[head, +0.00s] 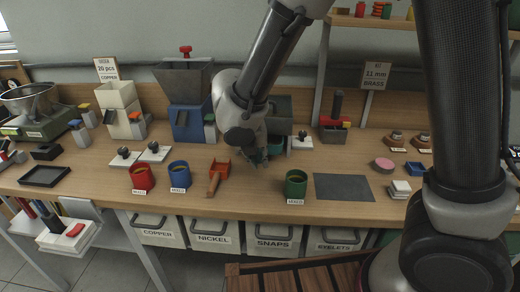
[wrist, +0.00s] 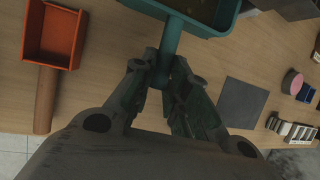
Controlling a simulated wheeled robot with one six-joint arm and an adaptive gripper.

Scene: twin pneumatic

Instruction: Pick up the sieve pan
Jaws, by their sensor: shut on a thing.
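The sieve pan (wrist: 222,30) is a teal tray with a straight teal handle (wrist: 170,48). It shows at the top of the wrist view, cut off by the frame edge. My gripper (wrist: 162,75) is shut on the handle, one finger on each side. In the head view my gripper (head: 256,156) is low over the middle of the bench, and my arm hides most of the pan. I cannot tell whether the pan touches the bench.
An orange scoop (head: 220,168) lies left of my gripper. Red (head: 142,181), blue (head: 179,176) and green (head: 296,185) pots stand near the front. A dark mat (head: 343,187) lies to the right. A blue hopper machine (head: 187,120) stands behind, to the left.

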